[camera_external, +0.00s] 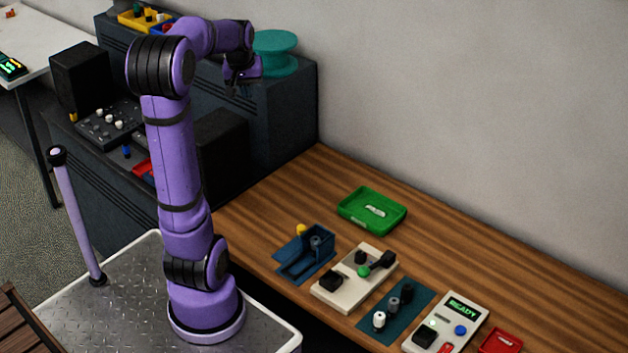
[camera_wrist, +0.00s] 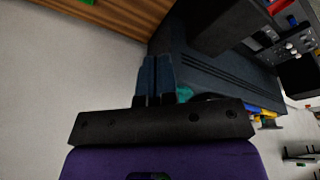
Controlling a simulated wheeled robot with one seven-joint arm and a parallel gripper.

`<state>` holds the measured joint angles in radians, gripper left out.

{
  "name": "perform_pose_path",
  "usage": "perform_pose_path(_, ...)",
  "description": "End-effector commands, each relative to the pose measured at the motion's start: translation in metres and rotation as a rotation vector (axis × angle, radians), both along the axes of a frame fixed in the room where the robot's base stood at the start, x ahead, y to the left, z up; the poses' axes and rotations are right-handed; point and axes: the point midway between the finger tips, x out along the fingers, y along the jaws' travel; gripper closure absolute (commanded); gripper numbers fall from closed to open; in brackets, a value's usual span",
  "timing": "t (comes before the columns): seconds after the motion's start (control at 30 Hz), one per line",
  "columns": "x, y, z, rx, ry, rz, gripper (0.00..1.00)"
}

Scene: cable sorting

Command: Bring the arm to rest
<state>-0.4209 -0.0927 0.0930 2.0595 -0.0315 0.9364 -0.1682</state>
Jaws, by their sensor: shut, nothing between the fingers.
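My purple arm stands upright on its metal-topped base in the external view, with its upper links bent over toward the right. My gripper (camera_external: 233,88) hangs high in front of the dark cabinet, close to the teal spool in the picture and well away from the wooden table. In the wrist view my gripper (camera_wrist: 156,62) shows its two blue-grey fingers side by side, shut with nothing between them. The fingers touch no object that I can see.
A teal spool (camera_external: 275,52) stands on the dark cabinet (camera_external: 285,105). The wooden table (camera_external: 290,185) holds a green tray (camera_external: 347,211), a blue holder (camera_external: 292,268), a beige fixture (camera_external: 338,297), a blue mat (camera_external: 412,309) and a tester reading READY (camera_external: 462,309). A mixer (camera_external: 100,130) sits left.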

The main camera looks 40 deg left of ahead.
Motion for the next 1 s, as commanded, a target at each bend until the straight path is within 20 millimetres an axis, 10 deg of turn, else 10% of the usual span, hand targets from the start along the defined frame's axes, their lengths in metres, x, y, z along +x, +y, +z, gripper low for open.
perform_pose_path(0.5,-0.116,-0.166,0.015,0.098,-0.131,-0.460,1.00)
perform_pose_path(1.0,-0.184,-0.212,-0.009,0.157,-0.197,-0.681,1.00)
